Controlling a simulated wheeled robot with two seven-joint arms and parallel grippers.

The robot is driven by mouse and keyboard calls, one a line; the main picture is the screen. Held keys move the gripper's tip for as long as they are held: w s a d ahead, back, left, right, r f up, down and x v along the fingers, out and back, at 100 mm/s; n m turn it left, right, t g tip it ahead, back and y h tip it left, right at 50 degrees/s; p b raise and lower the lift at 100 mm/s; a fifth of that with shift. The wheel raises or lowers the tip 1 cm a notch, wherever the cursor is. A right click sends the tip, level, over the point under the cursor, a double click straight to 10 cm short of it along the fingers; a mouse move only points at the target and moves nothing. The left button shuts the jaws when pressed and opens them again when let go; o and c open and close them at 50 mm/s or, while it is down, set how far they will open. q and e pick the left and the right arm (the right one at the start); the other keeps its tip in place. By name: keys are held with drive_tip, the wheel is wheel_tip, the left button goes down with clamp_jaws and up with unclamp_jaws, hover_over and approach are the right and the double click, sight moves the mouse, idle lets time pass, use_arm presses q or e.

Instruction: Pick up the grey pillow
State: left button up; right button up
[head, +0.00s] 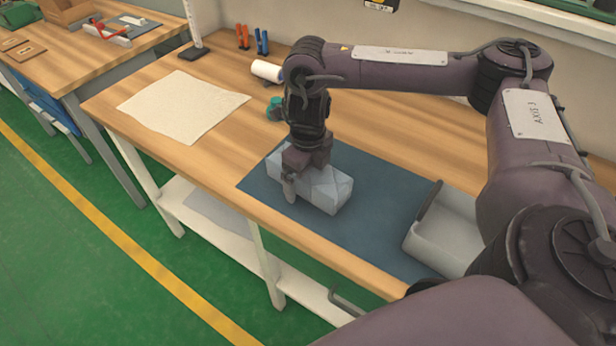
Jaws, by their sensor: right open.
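A pale grey block-like object (328,188), which looks like the grey pillow, lies on the dark blue mat (372,218) on the wooden workbench. My right gripper (289,190) points down at the object's left end. One finger shows in front of the object's near side; the other finger is hidden behind the wrist or the object. The gripper is open; I cannot tell if it touches the object. My left gripper is not in view.
A light grey tray (446,236) stands on the mat's right part. A cream cloth (182,105) lies flat on the bench's left. A white roll (266,70), a teal item (274,108) and orange and blue tools (252,39) are at the back. Bare wood lies between cloth and mat.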

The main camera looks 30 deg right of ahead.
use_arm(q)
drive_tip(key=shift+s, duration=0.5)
use_arm(e)
drive_tip(key=c, duration=1.1)
drive_tip(key=shift+r, duration=0.15)
